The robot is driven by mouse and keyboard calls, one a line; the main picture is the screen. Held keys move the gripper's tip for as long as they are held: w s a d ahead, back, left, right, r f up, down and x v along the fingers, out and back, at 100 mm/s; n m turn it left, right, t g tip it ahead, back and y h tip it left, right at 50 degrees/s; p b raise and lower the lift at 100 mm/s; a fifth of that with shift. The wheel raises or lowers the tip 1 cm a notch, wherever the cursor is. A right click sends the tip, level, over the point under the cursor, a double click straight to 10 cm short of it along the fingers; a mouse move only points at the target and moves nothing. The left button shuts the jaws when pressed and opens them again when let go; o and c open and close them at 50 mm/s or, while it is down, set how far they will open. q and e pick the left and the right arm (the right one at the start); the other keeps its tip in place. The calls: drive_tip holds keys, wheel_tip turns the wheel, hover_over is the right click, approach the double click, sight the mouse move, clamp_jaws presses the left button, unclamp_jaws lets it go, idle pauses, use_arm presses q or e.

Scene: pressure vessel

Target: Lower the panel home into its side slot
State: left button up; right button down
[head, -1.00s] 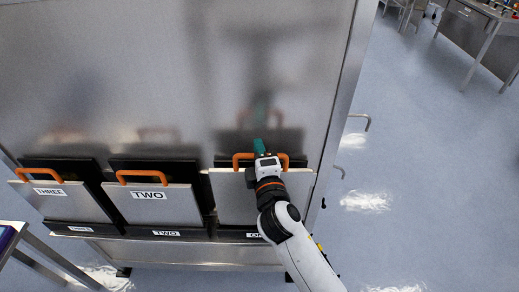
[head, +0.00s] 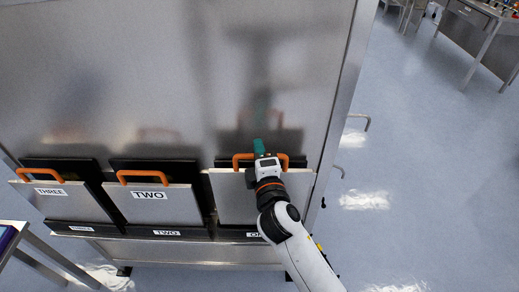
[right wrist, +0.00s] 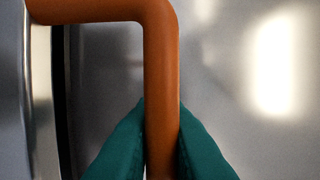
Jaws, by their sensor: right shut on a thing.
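A flat metal panel with an orange handle (head: 243,157) stands in the rightmost slot on the side of the large steel vessel. The panel (head: 231,197) leans slightly outward, and its label is hidden behind my right arm. The black slot (head: 236,233) below it carries a partly covered label that starts with "O". My right gripper (head: 259,148), with green fingertips, is shut on the handle. In the right wrist view the green fingers (right wrist: 161,150) press on both sides of the orange bar (right wrist: 162,80). My left gripper is not in view.
Panel TWO (head: 152,203) and panel THREE (head: 62,201), both with orange handles, stand in the slots to the left. A steel table corner (head: 22,228) is at the lower left. Open floor (head: 420,180) lies right of the vessel.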

wheel_tip(320, 180, down, 6)
drive_tip(key=b, duration=0.5)
drive_tip(key=shift+f, duration=0.2)
idle(2.1)
drive_tip(key=c, duration=1.4)
unclamp_jaws()
drive_tip(key=shift+o, duration=0.2)
drive_tip(key=s+d+b, duration=0.2)
drive_tip(key=s+b, duration=0.1)
drive_tip(key=s, duration=0.9)
drive_tip(key=shift+d, duration=0.2)
drive_tip(key=shift+w, duration=0.1)
